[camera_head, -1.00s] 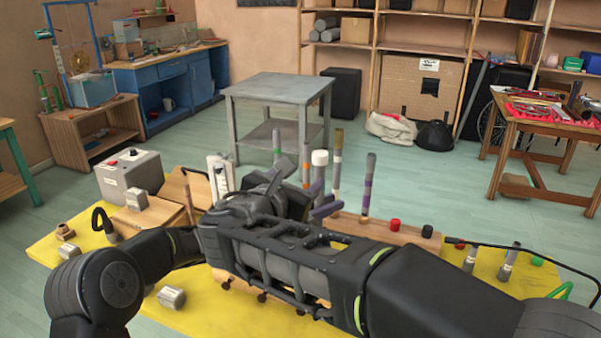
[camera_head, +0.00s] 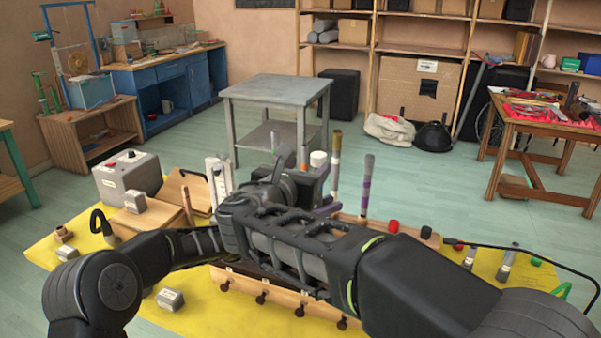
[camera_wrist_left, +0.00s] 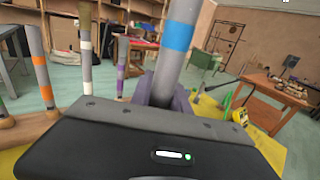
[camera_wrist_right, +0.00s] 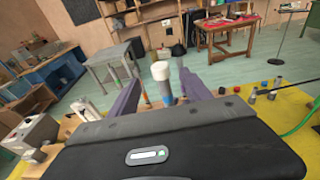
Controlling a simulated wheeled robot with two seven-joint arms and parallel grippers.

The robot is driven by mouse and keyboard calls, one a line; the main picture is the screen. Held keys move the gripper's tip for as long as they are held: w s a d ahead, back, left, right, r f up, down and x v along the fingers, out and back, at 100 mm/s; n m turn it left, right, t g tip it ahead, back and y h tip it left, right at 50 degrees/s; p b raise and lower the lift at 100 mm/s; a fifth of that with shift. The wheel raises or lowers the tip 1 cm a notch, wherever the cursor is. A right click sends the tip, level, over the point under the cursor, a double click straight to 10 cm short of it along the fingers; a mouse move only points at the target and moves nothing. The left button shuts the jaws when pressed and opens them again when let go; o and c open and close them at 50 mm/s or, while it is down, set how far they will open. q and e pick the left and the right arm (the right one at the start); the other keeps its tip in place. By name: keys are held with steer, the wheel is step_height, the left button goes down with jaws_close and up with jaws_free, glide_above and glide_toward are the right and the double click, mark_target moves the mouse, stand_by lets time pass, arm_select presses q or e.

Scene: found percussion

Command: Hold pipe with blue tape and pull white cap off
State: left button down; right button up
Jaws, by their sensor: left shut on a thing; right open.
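The pipe with blue tape (camera_wrist_left: 178,35) stands upright between the fingers of my left gripper (camera_wrist_left: 173,95), which is shut on it below the tape. The white cap (camera_head: 317,158) sits on the top of this pipe and shows just above my right gripper in the head view. In the right wrist view, the white cap (camera_wrist_right: 160,70) is between the two spread purple fingers of my right gripper (camera_wrist_right: 160,92). The right gripper is open, with a gap to the cap on both sides. My right arm hides most of the left gripper in the head view.
Other taped pipes (camera_head: 335,165) stand in a wooden rack (camera_head: 405,230) close beside. Red cap (camera_head: 393,226) and black cap (camera_head: 426,232) lie on the rack's right end. A grey box (camera_head: 128,177) stands at the left of the yellow mat (camera_head: 205,310).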

mark_target(319, 154)
steer(key=x, duration=0.8)
jaws_close()
stand_by(0.5)
steer(key=shift+r, duration=0.25)
steer(key=shift+r, duration=1.1)
